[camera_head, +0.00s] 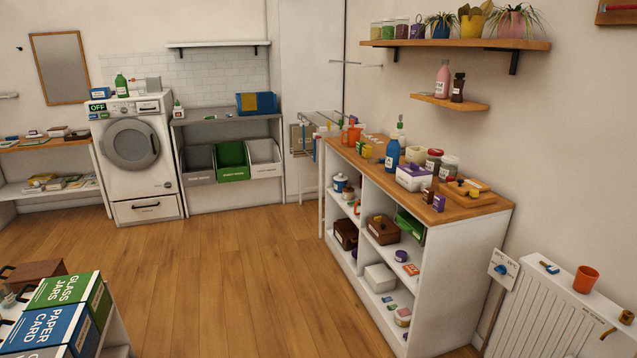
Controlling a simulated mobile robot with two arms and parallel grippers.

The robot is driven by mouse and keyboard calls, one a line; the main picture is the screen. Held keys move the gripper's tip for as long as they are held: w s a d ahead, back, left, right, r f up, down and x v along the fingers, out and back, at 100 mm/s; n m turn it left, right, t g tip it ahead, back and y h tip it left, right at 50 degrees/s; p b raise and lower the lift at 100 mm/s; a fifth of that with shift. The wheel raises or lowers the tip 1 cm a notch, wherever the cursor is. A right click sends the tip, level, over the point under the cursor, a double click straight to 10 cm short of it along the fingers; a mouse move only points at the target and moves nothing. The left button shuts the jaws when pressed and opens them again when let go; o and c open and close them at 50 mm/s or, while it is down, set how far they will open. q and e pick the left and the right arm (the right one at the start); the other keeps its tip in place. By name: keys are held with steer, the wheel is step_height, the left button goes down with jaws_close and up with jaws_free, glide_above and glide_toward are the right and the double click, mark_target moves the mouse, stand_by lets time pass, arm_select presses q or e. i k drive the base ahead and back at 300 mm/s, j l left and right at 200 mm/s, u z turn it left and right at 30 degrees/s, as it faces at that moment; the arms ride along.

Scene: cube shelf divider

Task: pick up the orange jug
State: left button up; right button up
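An orange jug (353,135) stands on the wooden top of the white cube shelf (468,262), at its far left end. It looks small from here, and its handle side is hard to make out. A yellow and green box stands just in front of it, to the right in the picture. Neither of my grippers shows in the head view.
A blue bottle (392,154), a white box (414,178), jars and a wooden board crowd the shelf top. An orange cup (586,279) sits on the radiator (560,318). Colored bins (58,326) stand at lower left. The wooden floor (235,270) between is clear.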

mark_target(353, 133)
steer(key=i, duration=2.55)
steer(key=i+u, duration=0.1)
steer(key=i, duration=0.45)
steer(key=i+l+u, duration=0.1)
steer(key=i, duration=0.5)
steer(key=i+l+u, duration=0.1)
steer(key=i, duration=0.45)
steer(key=i+l+u, duration=0.1)
steer(key=i+l, duration=0.15)
steer(key=i, duration=0.35)
